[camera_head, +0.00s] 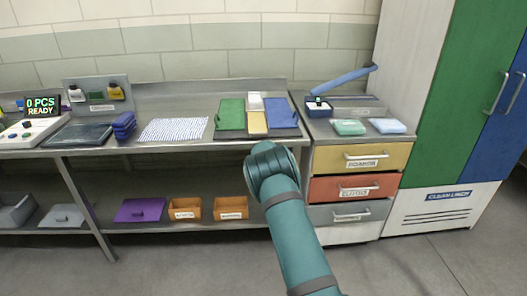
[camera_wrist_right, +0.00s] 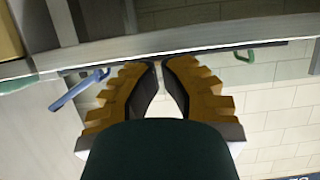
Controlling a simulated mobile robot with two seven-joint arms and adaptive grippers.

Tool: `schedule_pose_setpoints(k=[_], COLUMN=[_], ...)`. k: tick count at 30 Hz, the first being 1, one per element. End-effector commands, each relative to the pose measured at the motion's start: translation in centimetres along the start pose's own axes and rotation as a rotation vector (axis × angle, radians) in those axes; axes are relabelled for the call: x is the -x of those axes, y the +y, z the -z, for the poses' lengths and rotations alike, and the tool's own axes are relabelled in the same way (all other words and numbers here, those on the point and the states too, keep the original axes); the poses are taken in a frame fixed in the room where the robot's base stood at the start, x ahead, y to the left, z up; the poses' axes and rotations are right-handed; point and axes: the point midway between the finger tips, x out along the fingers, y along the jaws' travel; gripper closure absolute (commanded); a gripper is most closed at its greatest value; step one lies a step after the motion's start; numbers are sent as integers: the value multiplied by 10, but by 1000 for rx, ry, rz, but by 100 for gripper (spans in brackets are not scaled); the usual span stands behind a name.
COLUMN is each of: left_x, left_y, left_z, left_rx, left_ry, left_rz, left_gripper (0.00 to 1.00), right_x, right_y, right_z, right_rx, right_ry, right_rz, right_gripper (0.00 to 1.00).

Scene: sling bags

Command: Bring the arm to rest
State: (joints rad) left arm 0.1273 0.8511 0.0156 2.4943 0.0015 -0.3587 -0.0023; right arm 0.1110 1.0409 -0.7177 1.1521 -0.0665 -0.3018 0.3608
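My right arm (camera_head: 290,225) rises from the bottom of the head view and ends in front of the workbench's right end; its gripper does not show there. In the right wrist view my right gripper (camera_wrist_right: 160,62) has its two brown fingers with dark pads brought together at the tips. Nothing is visible between them. My left arm and gripper are in neither view.
The metal workbench (camera_head: 185,149) holds green, yellow and blue pieces near its right end. A drawer unit (camera_head: 357,188) with a blue-handled tool (camera_head: 345,79) on top stands beside it. A tall cabinet (camera_head: 407,80) is at the right. The floor in front is clear.

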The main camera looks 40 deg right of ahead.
Motion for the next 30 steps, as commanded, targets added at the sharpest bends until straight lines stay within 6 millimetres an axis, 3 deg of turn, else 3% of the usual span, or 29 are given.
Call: schedule_pose_setpoints(k=[10, 14, 17, 21, 23, 26, 30], left_x=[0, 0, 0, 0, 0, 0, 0], left_y=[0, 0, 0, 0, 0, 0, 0], left_z=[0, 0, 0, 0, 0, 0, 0], left_rx=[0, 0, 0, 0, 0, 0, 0], left_ry=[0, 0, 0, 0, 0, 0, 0], left_rz=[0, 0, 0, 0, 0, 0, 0], left_gripper=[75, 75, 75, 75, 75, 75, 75], right_x=[0, 5, 18, 55, 77, 118, 188], right_y=[0, -3, -12, -39, -53, -79, -114], right_z=[-1, -25, -70, -153, -185, -235, -293], right_rx=[-1, -13, -32, -58, -64, -66, -55], right_ry=[-2, -49, -138, -311, -384, -504, -665], right_rz=[0, 4, 16, 56, 81, 128, 208], right_gripper=[100, 100, 100, 100, 100, 100, 100])
